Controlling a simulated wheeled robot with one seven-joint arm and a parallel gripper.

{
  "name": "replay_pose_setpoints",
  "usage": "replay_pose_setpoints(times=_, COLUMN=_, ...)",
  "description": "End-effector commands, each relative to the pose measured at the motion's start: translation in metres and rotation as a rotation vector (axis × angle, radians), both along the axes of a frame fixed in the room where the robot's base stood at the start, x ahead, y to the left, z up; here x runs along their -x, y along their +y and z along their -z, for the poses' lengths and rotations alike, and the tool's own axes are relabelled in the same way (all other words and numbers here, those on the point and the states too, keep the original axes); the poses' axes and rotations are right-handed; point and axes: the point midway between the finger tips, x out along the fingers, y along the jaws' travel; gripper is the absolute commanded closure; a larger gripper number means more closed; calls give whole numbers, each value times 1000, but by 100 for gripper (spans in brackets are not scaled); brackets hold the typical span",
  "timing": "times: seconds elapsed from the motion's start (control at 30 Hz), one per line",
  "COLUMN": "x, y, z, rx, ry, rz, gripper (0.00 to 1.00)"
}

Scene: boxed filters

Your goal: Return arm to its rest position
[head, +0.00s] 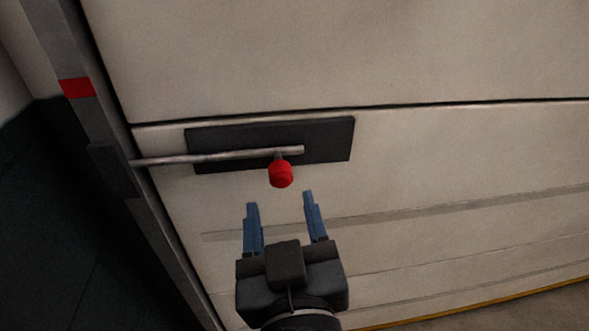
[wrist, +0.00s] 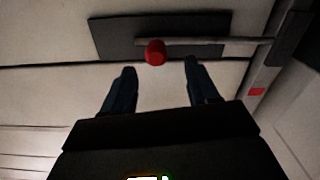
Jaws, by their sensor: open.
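My gripper (head: 281,203) is open and empty, its two blue fingers pointing at a pale panelled door. In the head view it is just below a red knob (head: 280,173) on a metal bar (head: 215,157), apart from it in the picture. The bar runs left from a dark plate (head: 335,140) on the door to a dark bracket on the frame. In the wrist view my gripper (wrist: 159,72) shows the knob (wrist: 155,52) beyond and between its fingertips, with nothing held.
The door (head: 430,200) fills most of the view. A grey upright post (head: 150,230) with a red mark (head: 77,87) stands at the left. Dark space lies left of it. A yellow edge (head: 480,302) runs along the door's bottom, with floor at the lower right.

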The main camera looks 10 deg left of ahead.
Motion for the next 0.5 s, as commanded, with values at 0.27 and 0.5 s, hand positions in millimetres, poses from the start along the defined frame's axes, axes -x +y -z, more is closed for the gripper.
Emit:
replay_pose_setpoints(times=0.27, x=7, y=-18, z=22, rx=14, ry=30, rz=-2, gripper=41)
replay_pose_setpoints(times=0.5, x=46, y=-84, z=86, rx=30, ry=125, rz=-6, gripper=41)
